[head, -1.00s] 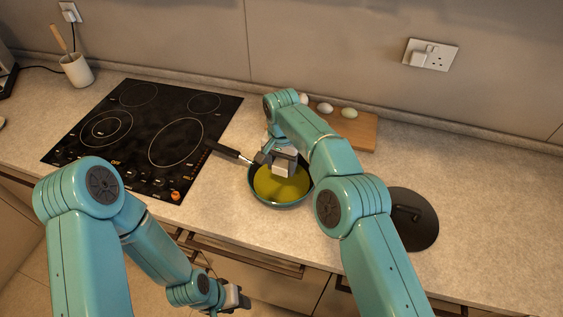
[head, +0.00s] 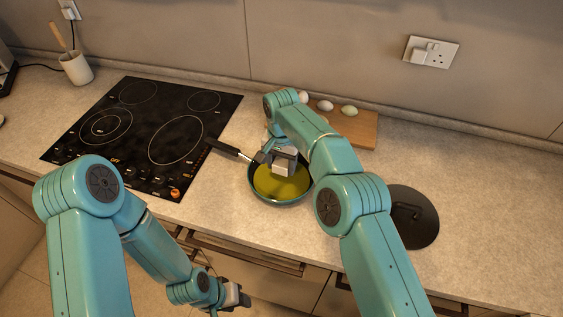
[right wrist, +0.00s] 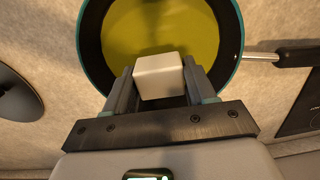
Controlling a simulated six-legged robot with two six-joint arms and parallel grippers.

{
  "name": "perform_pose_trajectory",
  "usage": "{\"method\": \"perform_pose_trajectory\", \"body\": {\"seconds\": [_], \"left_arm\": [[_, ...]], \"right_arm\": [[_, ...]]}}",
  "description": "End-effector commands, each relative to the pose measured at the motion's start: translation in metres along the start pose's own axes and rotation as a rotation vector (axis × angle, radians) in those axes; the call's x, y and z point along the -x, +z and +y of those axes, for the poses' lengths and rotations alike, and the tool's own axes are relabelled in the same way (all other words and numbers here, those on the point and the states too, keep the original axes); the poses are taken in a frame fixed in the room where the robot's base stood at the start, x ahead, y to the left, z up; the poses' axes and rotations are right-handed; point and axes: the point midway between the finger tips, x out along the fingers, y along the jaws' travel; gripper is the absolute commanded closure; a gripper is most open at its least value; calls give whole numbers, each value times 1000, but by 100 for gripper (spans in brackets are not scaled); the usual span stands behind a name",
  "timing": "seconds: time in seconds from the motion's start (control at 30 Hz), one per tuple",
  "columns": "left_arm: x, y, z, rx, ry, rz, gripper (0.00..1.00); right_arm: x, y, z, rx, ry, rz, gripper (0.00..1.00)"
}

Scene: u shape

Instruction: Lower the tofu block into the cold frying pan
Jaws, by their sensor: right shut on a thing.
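The frying pan (head: 252,190) stands on the worktop to the right of the hob, with yellow oil in it. Its black handle (head: 224,149) points up and left toward the hob. My right gripper (head: 282,160) is over the pan and shut on the white tofu block (right wrist: 160,77). In the right wrist view the block sits between the two fingers, with the oil behind it. I cannot tell whether the block touches the oil. My left gripper (head: 236,297) hangs in front of the worktop's edge, away from the pan; its fingers are too unclear to judge.
A black hob (head: 145,130) lies to the left. A wooden board (head: 360,128) with several eggs is behind my right arm. A dark round lid (head: 420,222) lies at the right. A white utensil pot (head: 77,70) stands at the back left.

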Motion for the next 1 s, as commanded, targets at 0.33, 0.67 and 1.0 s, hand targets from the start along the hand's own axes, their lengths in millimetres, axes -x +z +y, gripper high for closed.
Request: {"method": "perform_pose_trajectory", "body": {"seconds": [0.33,0.67,1.0], "left_arm": [[-3,0,-1,0,0,0,57],[-6,0,-2,0,0,0,57],[-8,0,-3,0,0,0,57]], "right_arm": [[-6,0,0,0,0,0,76],[-11,0,0,0,1,-1,76],[-16,0,0,0,0,0,76]]}}
